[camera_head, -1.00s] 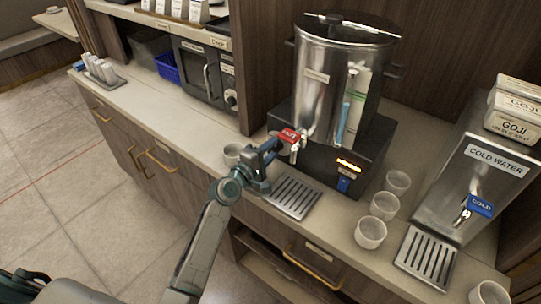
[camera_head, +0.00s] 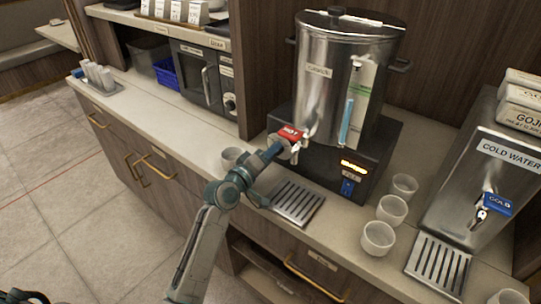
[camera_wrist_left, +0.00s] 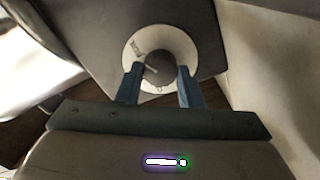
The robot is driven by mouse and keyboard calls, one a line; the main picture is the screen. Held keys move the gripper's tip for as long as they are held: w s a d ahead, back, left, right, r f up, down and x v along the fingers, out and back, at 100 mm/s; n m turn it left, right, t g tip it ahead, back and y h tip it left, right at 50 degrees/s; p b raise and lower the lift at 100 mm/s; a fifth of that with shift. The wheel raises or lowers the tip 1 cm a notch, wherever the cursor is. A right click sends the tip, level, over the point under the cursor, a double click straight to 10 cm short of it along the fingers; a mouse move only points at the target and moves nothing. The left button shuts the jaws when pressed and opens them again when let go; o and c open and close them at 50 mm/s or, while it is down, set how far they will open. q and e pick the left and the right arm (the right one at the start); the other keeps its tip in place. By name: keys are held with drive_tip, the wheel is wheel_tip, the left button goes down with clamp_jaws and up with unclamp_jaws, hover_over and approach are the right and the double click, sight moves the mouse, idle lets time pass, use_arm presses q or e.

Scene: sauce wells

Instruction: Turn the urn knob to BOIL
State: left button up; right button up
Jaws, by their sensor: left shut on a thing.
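The steel urn (camera_head: 318,85) stands on its dark base (camera_head: 378,150) with a lit orange display (camera_head: 352,165). A red HOT tap (camera_head: 291,134) is on its front. In the left wrist view, a pale dial ring (camera_wrist_left: 186,46) surrounds a dark knob (camera_wrist_left: 161,66) with a light mark. My left gripper (camera_head: 277,150) is at the urn base, just below the HOT tap. In the wrist view, its two blue fingers (camera_wrist_left: 159,80) are on either side of the knob and shut on it. The dial's lettering is too small to read. My right gripper is not in view.
A cold water dispenser (camera_head: 475,185) stands at right. A microwave (camera_head: 198,75) is at back left. The left counter is mostly clear.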

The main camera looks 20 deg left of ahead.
use_arm(q)
drive_tip(key=shift+f, duration=0.15)
drive_tip(key=o, duration=1)
drive_tip(key=shift+c, duration=0.2)
drive_tip(key=b+v, duration=0.1)
drive_tip(key=v, duration=0.9)
drive_tip(key=shift+s+a, duration=0.15)
drive_tip(key=shift+s, duration=0.25)
